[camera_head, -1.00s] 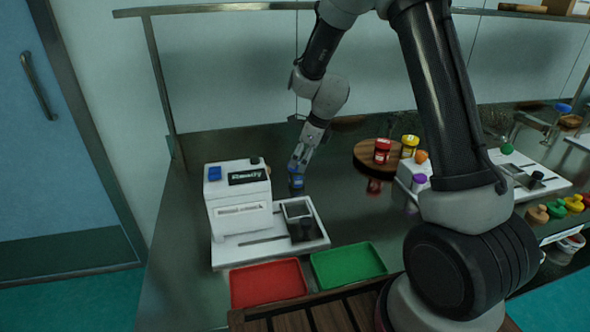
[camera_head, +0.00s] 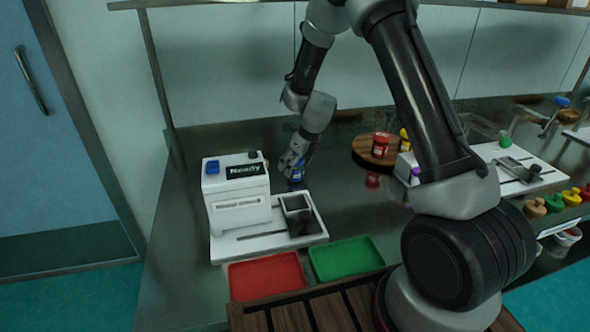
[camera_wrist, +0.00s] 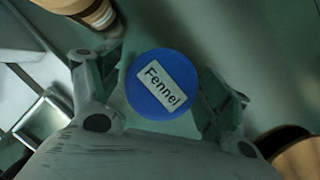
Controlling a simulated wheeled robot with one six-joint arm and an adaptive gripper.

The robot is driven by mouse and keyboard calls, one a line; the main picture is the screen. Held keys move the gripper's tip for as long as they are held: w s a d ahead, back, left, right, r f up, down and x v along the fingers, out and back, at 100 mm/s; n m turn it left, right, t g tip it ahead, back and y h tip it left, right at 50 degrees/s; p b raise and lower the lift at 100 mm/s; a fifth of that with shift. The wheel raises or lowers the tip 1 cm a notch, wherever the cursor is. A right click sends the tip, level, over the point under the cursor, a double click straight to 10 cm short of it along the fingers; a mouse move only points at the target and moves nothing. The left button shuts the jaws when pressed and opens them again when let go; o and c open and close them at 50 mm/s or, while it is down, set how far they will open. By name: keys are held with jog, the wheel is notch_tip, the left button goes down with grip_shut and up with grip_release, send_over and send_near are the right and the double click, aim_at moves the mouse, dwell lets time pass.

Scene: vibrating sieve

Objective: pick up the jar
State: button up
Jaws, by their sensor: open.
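The jar (camera_head: 297,176) stands on the dark bench, just right of the white machine in the head view. Its blue lid, labelled "Fennel", shows from above in the wrist view (camera_wrist: 161,84). My gripper (camera_head: 294,164) is at the jar from above and behind, and partly covers it. In the wrist view the open fingers (camera_wrist: 165,92) lie on either side of the lid. I cannot tell whether they touch the jar.
A white machine (camera_head: 236,196) with a "Ready" display stands left of the jar. Red (camera_head: 267,276) and green (camera_head: 346,258) trays lie in front. A round wooden board (camera_head: 367,151) bears a red jar (camera_head: 381,144) to the right. Bench behind the jar is clear.

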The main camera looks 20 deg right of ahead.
jog(key=shift+w+f, duration=0.1)
jog(key=shift+f, duration=0.1)
jog(key=c, duration=1.2)
jog(key=shift+o, duration=0.2)
jog(key=shift+r, duration=0.15)
